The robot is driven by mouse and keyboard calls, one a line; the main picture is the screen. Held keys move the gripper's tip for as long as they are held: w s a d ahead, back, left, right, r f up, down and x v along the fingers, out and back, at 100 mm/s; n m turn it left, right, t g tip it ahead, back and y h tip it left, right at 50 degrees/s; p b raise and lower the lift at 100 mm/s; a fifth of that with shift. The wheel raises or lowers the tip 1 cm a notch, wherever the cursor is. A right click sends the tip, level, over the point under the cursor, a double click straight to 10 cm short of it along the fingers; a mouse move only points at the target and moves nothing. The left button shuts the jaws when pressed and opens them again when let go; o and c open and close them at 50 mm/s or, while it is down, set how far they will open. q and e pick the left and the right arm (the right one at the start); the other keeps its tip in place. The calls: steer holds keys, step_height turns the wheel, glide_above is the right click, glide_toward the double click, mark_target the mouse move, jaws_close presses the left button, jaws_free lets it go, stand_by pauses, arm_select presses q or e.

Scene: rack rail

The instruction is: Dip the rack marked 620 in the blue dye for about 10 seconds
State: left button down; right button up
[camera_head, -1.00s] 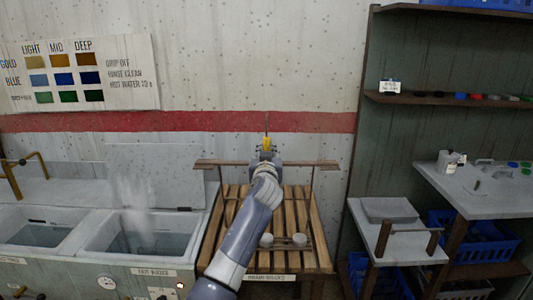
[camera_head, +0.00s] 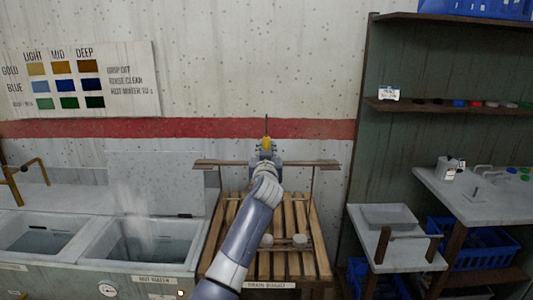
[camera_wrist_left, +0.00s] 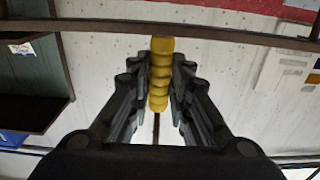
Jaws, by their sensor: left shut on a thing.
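My left gripper (camera_head: 266,153) is raised above the slatted wooden drain board, at the height of a thin wooden rail (camera_head: 215,163). It is shut on a yellow ribbed handle (camera_head: 266,143), from which a thin dark rod sticks up. In the left wrist view the yellow handle (camera_wrist_left: 160,75) sits between the dark fingers (camera_wrist_left: 160,95). I cannot make out a 620 mark or the body of a rack. No blue dye is identifiable in view. My right gripper is not in view.
A steaming hot water basin (camera_head: 150,240) and another basin (camera_head: 40,236) stand at left. The slatted drain board (camera_head: 241,225) holds small round pale objects. A dye chart (camera_head: 82,80) hangs on the wall. Shelves, a grey tray (camera_head: 388,216) and blue crates (camera_head: 478,245) are at right.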

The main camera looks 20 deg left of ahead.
arm_select(q)
steer(key=p+v, duration=0.3)
steer(key=v, duration=0.6)
steer(key=shift+r, duration=0.25)
stand_by(0.4)
steer(key=c, duration=2.2)
jaws_free()
jaws_close()
